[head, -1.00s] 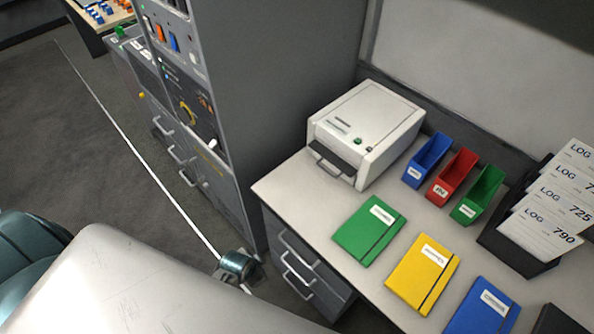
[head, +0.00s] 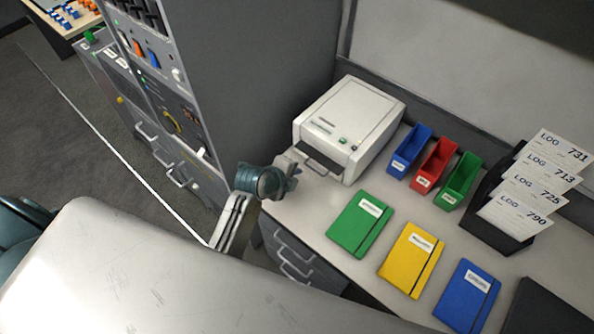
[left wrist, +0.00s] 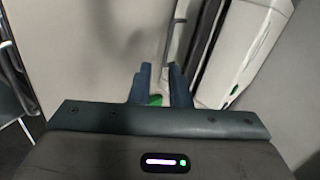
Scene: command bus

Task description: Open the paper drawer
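The white printer (head: 362,112) stands on the desk's left end. Its dark front drawer (head: 322,158) has a pale handle (head: 318,171) and looks closed. My left gripper (head: 292,168) is just left of the printer's front, close to the drawer handle. In the left wrist view its two fingers (left wrist: 160,82) are apart with nothing held between them. The printer's white body (left wrist: 253,45) fills the right of that view, with the dark drawer strip (left wrist: 205,35) beside it. Whether a finger touches the handle cannot be told. My right gripper is not in view.
Blue (head: 411,150), red (head: 434,166) and green (head: 459,182) bins stand right of the printer. Green (head: 358,226), yellow (head: 409,262) and blue (head: 465,297) notebooks lie in front. A grey cabinet (head: 262,80) rises at left. A log-card rack (head: 487,222) stands at right.

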